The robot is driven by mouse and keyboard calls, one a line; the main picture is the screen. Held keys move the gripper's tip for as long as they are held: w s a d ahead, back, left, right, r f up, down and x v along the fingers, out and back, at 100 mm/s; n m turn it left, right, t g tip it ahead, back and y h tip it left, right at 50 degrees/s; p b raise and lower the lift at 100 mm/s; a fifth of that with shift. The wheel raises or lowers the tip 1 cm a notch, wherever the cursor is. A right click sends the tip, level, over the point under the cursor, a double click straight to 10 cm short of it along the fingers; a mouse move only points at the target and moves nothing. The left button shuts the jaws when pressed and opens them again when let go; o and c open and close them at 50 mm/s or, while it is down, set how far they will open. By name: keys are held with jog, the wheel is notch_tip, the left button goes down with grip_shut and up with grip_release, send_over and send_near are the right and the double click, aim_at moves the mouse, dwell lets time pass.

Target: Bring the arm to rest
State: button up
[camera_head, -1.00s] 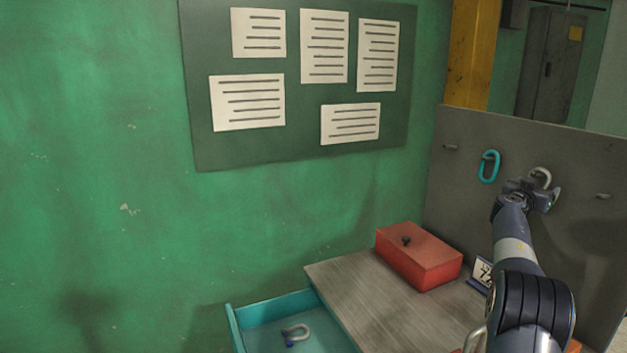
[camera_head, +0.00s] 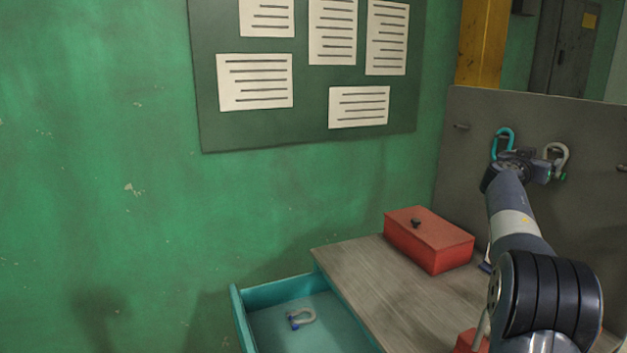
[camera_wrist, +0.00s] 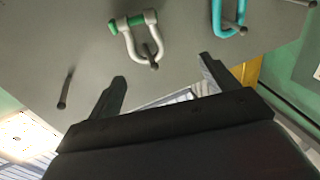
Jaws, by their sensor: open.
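My gripper (camera_wrist: 163,70) is open and empty in the wrist view, its two fingers apart before the grey peg panel. In the head view my gripper (camera_head: 548,172) is in front of the panel (camera_head: 590,220), near the hanging pieces. A grey shackle with a green pin (camera_wrist: 137,35) hangs on a peg just beyond the fingertips. It also shows in the head view (camera_head: 560,155), right of my gripper. A teal link (camera_wrist: 231,15) hangs on the peg beside it and is partly hidden by my gripper in the head view (camera_head: 504,134).
A teal drawer (camera_head: 240,312) stands open with a grey shackle with a blue pin (camera_head: 302,318) in it. A red box (camera_head: 430,240) sits on the wooden worktop (camera_head: 370,280). A bare peg (camera_wrist: 66,88) sticks out of the panel.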

jog(key=shift+s+a+b, duration=0.25)
jog(key=shift+a+b, duration=0.05)
jog(key=shift+a, duration=0.3)
jog(key=shift+r, duration=0.1)
